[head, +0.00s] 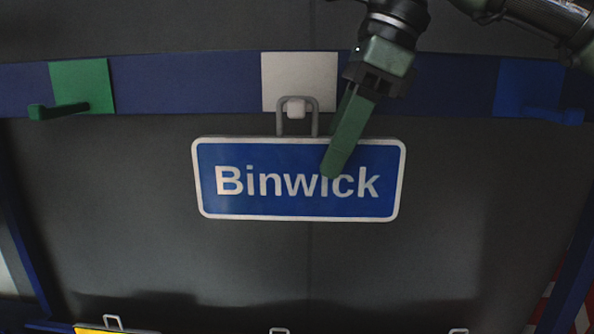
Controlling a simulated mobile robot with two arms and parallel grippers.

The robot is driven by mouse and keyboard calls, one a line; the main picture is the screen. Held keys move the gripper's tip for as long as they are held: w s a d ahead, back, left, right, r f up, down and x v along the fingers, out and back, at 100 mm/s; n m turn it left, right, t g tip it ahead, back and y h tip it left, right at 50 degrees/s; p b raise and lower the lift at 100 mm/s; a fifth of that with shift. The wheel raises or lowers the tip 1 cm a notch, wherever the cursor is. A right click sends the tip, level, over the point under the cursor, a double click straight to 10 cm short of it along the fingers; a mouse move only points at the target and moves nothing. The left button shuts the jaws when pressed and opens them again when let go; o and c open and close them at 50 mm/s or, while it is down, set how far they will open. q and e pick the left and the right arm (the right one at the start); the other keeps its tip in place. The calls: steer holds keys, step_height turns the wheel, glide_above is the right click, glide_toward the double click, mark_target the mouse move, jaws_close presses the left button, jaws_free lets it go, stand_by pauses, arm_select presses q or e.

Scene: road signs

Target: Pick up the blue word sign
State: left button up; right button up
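The blue word sign (297,205) has a white border and reads "Binwick". It hangs by its grey loop handle (281,118) from a white peg on a white square plate (299,75) in the middle of a dark blue rail. My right gripper (333,168) comes down from the top right. Its green fingers overlap the sign's upper right half in the head view and hide part of the letters. My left gripper is not in view.
The dark blue rail (190,82) also carries a green plate with a peg (82,86) at left and a blue plate with a peg (530,90) at right; both pegs are empty. Along the bottom edge show a yellow sign (100,330) and more loop handles.

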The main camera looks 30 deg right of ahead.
steer(key=shift+p+x, duration=0.35)
steer(key=shift+x, duration=0.7)
steer(key=shift+w+a+f, duration=0.1)
steer(key=shift+w+f, duration=0.05)
steer(key=shift+f, duration=0.45)
jaws_close()
steer(key=shift+r, duration=0.1)
